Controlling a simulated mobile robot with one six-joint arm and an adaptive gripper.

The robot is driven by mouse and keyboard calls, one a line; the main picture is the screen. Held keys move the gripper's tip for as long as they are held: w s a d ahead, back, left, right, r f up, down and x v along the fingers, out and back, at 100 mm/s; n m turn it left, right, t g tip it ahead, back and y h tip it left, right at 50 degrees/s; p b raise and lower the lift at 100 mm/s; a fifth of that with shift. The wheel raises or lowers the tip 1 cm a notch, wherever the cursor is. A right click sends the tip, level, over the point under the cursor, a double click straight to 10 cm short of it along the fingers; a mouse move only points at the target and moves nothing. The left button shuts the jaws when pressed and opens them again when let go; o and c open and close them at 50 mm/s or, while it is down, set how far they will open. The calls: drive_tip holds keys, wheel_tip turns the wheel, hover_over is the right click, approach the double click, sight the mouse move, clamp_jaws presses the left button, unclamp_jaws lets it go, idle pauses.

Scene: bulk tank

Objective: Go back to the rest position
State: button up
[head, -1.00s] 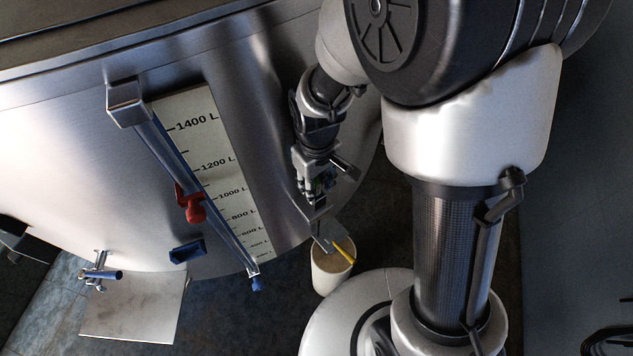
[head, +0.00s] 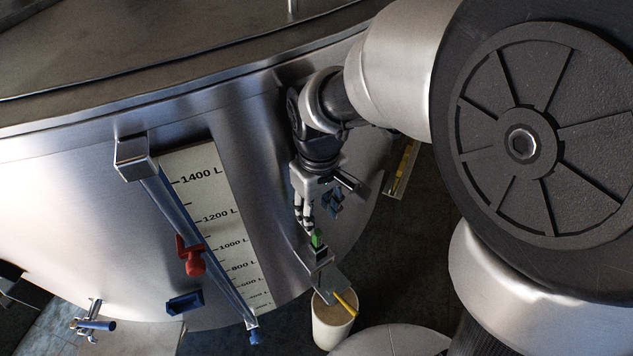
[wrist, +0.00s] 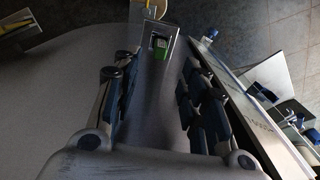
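My gripper (head: 308,218) hangs beside the curved wall of the steel tank (head: 90,215) in the head view. In the wrist view its two fingers (wrist: 155,82) are spread apart with nothing between them. A small green object (head: 317,238) sits in a metal holder (head: 318,258) on the tank's side, just below the fingers. The green object (wrist: 160,47) shows in the wrist view beyond the fingertips, apart from them, inside the holder's frame.
A level scale (head: 215,215) with a slanted tube and a red clamp (head: 190,257) is on the tank, left of my gripper. A cream bucket (head: 332,325) with a yellow-handled tool stands below the holder. A tray with a yellow item (head: 402,170) lies behind my arm.

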drive_tip(key=shift+r, duration=0.95)
drive_tip(key=s+d+f+m+t+b, duration=0.1)
drive_tip(key=s+d+m+t+b, duration=0.3)
drive_tip(key=s+d+b, duration=0.6)
drive_tip(key=s+m+b, duration=0.1)
drive_tip(key=s+m, duration=0.1)
drive_tip(key=s, duration=0.1)
drive_tip(key=shift+s+d+f+t, duration=0.15)
drive_tip(key=shift+d+t, duration=0.15)
drive_tip(key=shift+d, duration=0.05)
drive_tip(key=shift+c, duration=0.8)
drive_tip(key=shift+d+m, duration=0.1)
drive_tip(key=shift+m, duration=0.2)
